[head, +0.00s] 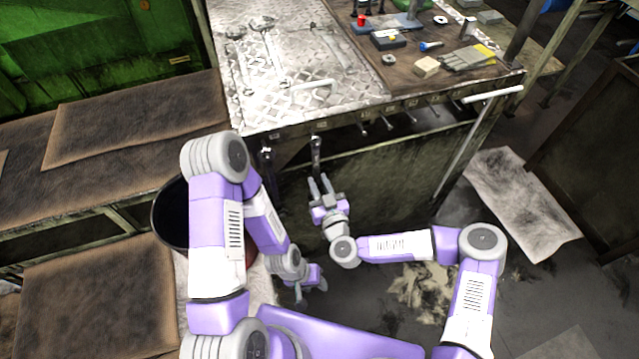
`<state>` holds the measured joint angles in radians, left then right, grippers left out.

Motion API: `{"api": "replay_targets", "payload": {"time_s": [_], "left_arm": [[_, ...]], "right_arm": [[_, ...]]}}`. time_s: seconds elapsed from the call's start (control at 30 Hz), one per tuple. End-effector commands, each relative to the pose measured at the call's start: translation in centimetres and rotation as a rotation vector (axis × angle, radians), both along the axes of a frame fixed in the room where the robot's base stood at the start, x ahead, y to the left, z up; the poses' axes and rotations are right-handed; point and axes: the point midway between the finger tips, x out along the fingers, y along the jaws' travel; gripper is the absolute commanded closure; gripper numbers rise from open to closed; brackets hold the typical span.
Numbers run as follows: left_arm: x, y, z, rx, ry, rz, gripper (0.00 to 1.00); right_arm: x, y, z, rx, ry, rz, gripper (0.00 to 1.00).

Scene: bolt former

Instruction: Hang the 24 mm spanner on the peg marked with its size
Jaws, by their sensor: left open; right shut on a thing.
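A dark grey spanner (316,154) stands nearly upright just below the front edge of the bench. My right gripper (320,183) is shut on its lower end. Its upper end is close to a small marked tag (320,125) on the bench edge; I cannot tell whether it touches a peg. More size tags (390,107) run along the edge to the right, too small to read. My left gripper (312,292) is open and empty, low down and away from the bench.
Several other spanners (388,122) hang along the bench front, and a dark piece (267,154) hangs at its left. The bench top (300,70) carries tools and boxes at the right. A dark bin (172,215) stands at lower left, partly behind my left arm.

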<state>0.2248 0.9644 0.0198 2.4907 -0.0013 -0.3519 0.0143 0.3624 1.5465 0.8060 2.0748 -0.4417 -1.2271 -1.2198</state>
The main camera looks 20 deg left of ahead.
Motion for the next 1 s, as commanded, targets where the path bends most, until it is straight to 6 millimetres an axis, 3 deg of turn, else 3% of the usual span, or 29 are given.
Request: {"api": "replay_targets", "payload": {"time_s": [0.27, 0.3, 0.47, 0.77, 1.0], "left_arm": [[0.0, 0.0, 0.0, 0.000, 0.000, 0.000, 0.57], [0.0, 0.0, 0.0, 0.000, 0.000, 0.000, 0.57], [0.0, 0.0, 0.0, 0.000, 0.000, 0.000, 0.57], [0.0, 0.0, 0.1, 0.000, 0.000, 0.000, 0.57], [0.0, 0.0, 1.1, 0.000, 0.000, 0.000, 0.57]], "right_arm": [[0.0, 0.0, 0.1, 0.002, -0.002, 0.000, 1.00], [0.0, 0.0, 0.1, 0.002, -0.002, 0.000, 0.67], [0.0, 0.0, 0.1, 0.001, -0.002, 0.000, 0.43], [-0.1, -0.1, -0.1, -0.003, 0.002, 0.000, 0.43], [-2.8, -1.9, 0.1, -0.003, 0.001, 0.002, 0.43]]}}
